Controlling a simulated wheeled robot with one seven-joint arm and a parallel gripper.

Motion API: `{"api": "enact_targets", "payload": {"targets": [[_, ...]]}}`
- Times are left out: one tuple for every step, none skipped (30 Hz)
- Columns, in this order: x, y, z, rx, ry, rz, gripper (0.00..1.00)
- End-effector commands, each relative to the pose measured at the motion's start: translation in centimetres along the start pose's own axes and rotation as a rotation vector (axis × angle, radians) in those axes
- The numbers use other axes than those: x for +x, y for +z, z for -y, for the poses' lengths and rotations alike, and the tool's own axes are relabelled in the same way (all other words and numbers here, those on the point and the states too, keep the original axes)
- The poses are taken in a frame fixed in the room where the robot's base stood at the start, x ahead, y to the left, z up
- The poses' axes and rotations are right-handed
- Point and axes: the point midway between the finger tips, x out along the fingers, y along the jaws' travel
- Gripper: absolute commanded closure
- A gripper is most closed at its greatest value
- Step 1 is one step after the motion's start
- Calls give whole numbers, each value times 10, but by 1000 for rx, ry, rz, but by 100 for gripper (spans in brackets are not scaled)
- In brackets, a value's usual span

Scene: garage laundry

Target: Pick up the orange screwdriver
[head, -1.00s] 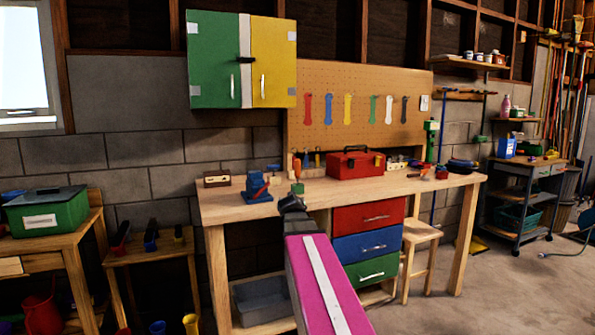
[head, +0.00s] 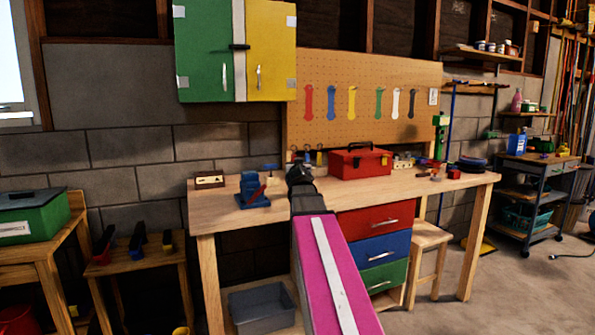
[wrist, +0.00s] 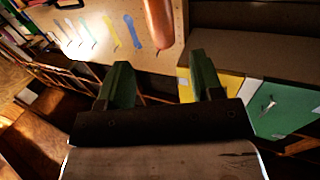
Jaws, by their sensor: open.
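A rounded orange-copper shaft, which looks like the orange screwdriver's handle (wrist: 158,24), shows at the top of the wrist view, which is turned nearly upside down. It lies beyond the fingertips, about in line with the gap. My gripper (wrist: 160,72) is open, its two green fingers apart with nothing between them. In the head view my gripper (head: 299,172) is a dark shape over the left half of the workbench. It hides the spot where the orange handle stood, so the handle's lower part and support cannot be seen.
The wooden workbench (head: 228,212) carries a blue vise (head: 251,192) left of my gripper and a red toolbox (head: 360,162) right of it. A pegboard (head: 400,90) with wrenches stands behind. A green-and-yellow cabinet (head: 210,55) hangs above.

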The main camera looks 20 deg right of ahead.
Motion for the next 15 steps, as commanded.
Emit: {"api": "enact_targets", "payload": {"targets": [[12,-1,0,0,0,0,40],[16,-1,0,0,0,1,40],[23,-1,1,0,0,1,40],[28,-1,1,0,0,1,40],[32,-1,1,0,0,1,40],[37,0,1,0,0,1,40],[40,0,1,0,0,1,40],[42,0,1,0,0,1,40],[43,0,1,0,0,1,40],[44,0,1,0,0,1,40],[46,0,1,0,0,1,40],[47,0,1,0,0,1,40],[50,0,1,0,0,1,40],[53,0,2,-1,0,1,40],[58,1,2,-1,0,1,40]]}}
